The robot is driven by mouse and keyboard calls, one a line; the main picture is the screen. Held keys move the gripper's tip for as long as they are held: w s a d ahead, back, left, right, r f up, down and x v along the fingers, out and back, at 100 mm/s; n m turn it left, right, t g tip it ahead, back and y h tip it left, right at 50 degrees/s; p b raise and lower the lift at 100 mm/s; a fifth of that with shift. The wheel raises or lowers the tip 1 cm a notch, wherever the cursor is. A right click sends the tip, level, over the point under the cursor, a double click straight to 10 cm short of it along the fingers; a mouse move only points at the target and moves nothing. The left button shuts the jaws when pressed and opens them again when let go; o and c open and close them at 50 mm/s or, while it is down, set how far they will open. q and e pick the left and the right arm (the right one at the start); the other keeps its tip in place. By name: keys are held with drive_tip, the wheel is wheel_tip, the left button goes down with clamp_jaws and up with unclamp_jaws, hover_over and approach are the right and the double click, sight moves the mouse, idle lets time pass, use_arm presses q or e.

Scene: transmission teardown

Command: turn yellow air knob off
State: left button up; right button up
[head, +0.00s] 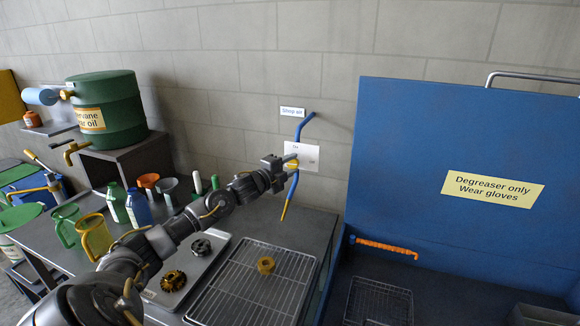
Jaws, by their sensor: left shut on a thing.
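The yellow air knob (292,166) sits on the blue air pipe (296,184) on the wall, in front of a white card (302,156) with small lettering. My left gripper (287,167) reaches the knob from the left and is shut on it. The fingers hide part of the knob, and I cannot read its setting from here. A small "Shop air" label (292,112) is on the wall above. My right gripper is not in view.
A wire rack (230,297) with a brass-coloured part (266,265) and a tray (207,262) with two gears lie on the bench below. Bottles and jugs stand at left. A blue degreaser lid (400,170) rises at right.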

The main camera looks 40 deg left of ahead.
use_arm(q)
drive_tip(key=shift+m, duration=0.4)
drive_tip(key=o, duration=1)
drive_tip(key=shift+s+f+b, duration=0.2)
drive_tip(key=shift+s+b, duration=0.15)
drive_tip(key=shift+s, duration=0.25)
drive_tip(key=shift+s+a+r+b, duration=0.15)
drive_tip(key=shift+s+b, duration=0.7)
drive_tip(key=shift+s, duration=1.6)
drive_tip(key=shift+s+a+r+b, duration=0.15)
drive_tip(key=shift+s+b, duration=0.65)
drive_tip(key=shift+s, duration=1.6)
